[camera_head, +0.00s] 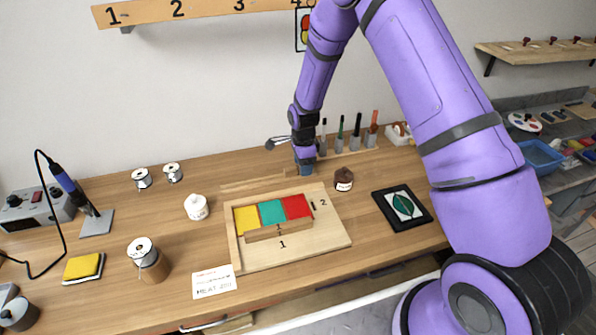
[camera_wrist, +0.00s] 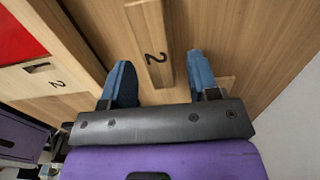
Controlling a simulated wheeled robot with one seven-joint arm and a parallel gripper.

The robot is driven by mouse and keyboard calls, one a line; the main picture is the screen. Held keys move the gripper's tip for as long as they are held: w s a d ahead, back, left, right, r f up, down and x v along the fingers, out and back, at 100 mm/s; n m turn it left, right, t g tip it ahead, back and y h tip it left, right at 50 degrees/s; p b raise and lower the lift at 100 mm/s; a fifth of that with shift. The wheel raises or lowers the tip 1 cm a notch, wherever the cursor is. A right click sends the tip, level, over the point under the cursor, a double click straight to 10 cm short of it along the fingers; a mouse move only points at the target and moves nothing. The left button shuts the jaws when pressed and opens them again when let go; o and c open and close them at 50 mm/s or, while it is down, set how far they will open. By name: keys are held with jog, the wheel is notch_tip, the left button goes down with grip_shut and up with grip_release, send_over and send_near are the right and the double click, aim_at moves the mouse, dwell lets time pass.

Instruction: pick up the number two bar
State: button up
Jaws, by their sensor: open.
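The number two bar (camera_wrist: 149,40) is a light wooden strip marked 2, lying on the table. In the head view the bar (camera_head: 250,184) lies behind the wooden board (camera_head: 310,238), and its right end is close to my gripper (camera_head: 305,168). In the wrist view my gripper (camera_wrist: 161,66) is open, its blue fingers on either side of the bar's near end with gaps on both sides. I cannot tell how high the fingertips are above the table. The board holds yellow, green and red panels, a bar marked 1, and a slot marked 2 at its right.
A brown-lidded jar (camera_head: 344,180) stands right of my gripper. A rack of upright tools (camera_head: 356,142) stands behind it.

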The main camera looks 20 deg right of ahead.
jog(key=shift+f, duration=0.45)
jog(key=c, duration=1)
jog(key=shift+r, duration=0.2)
